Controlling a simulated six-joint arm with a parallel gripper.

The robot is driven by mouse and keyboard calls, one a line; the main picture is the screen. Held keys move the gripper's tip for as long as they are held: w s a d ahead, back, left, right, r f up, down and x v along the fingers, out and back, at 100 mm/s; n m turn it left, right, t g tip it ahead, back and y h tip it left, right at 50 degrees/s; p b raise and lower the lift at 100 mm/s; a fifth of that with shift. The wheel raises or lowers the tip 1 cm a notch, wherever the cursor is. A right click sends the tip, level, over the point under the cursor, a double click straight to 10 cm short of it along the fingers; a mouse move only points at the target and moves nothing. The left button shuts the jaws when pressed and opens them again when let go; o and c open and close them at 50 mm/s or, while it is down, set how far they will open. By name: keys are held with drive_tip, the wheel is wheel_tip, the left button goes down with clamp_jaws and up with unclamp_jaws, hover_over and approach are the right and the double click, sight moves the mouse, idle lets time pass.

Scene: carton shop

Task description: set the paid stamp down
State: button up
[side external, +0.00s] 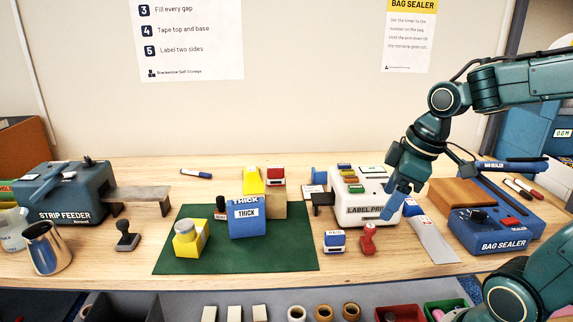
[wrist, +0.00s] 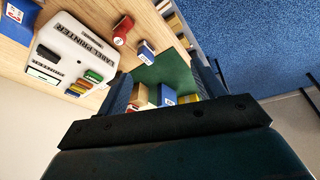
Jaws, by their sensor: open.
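A small blue and white block stamp (side external: 334,241) stands on the table just right of the green mat; its label looks like PAID but is too small to be sure. It also shows in the wrist view (wrist: 147,51). A red knob-handled stamp (side external: 369,239) stands upright beside it, also seen in the wrist view (wrist: 123,30). My gripper (side external: 390,211) is open, above and behind the red stamp, in front of the label printer. In the wrist view its two fingers (wrist: 163,82) stand apart with nothing held between them.
The label printer (side external: 362,209) is close to my gripper. The bag sealer (side external: 497,225) stands right. The green mat (side external: 280,257) carries a blue THICK box (side external: 248,222) and yellow boxes. A black stamp (side external: 127,238) stands left. Bare table lies between it and the mat.

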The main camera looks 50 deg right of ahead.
drive_tip(key=s+a+r+m+t, duration=0.2)
drive_tip(key=s+a+r+m, duration=0.1)
drive_tip(key=s+a+m, duration=0.1)
drive_tip(key=shift+s+a, duration=0.55)
drive_tip(key=shift+s, duration=0.65)
